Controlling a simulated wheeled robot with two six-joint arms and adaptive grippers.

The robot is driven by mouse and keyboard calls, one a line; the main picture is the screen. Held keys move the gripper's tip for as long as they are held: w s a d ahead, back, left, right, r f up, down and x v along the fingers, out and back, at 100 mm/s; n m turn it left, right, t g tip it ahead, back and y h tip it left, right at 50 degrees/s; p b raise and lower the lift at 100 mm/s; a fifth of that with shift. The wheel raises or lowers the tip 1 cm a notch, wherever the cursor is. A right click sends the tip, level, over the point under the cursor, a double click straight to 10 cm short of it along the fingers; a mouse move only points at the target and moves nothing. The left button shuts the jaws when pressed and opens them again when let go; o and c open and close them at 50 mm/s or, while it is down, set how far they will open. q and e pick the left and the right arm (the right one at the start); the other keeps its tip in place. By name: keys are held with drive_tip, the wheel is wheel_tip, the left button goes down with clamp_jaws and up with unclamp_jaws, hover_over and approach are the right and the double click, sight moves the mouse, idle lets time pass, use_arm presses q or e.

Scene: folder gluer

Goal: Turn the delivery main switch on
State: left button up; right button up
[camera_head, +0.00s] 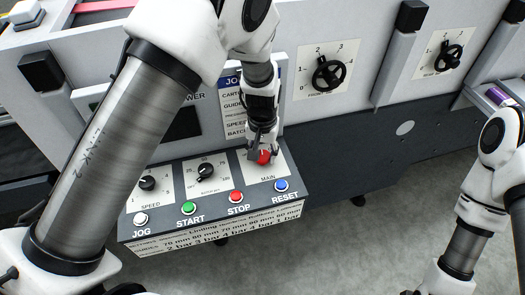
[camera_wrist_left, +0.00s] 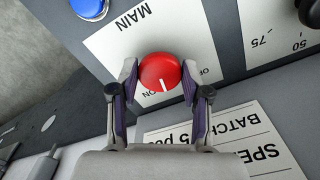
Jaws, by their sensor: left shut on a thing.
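The main switch is a red round knob (camera_head: 263,157) on the plate marked MAIN at the right of the control panel (camera_head: 215,212). In the left wrist view the red knob (camera_wrist_left: 160,72) has a white mark at its lower edge, near the ON label (camera_wrist_left: 152,92); the OFF label (camera_wrist_left: 205,72) is at its right. My left gripper (camera_head: 262,150) reaches down onto the knob. In the left wrist view its two fingertips (camera_wrist_left: 159,82) are on either side of the knob, shut on it. My right arm shows at the right edge, but its gripper is out of view.
Below the knob are a blue RESET button (camera_head: 281,185), a red STOP button (camera_head: 236,196), a green START button (camera_head: 188,208) and a white JOG button (camera_head: 141,219). Black BATCH (camera_head: 205,171) and SPEED (camera_head: 147,183) knobs sit to the left. A black handwheel (camera_head: 329,73) is on the machine behind.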

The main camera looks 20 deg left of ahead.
sight(263, 155)
use_arm(q)
drive_tip(key=m, duration=0.4)
drive_tip(key=shift+m, duration=0.3)
drive_tip(key=shift+w+m, duration=0.1)
drive_tip(key=shift+m, duration=1.3)
drive_tip(key=shift+p, duration=0.3)
drive_tip(key=o, duration=1.1)
drive_tip(key=shift+w+r, duration=0.1)
drive_tip(key=shift+o, duration=0.2)
wheel_tip(263, 155, up, 12)
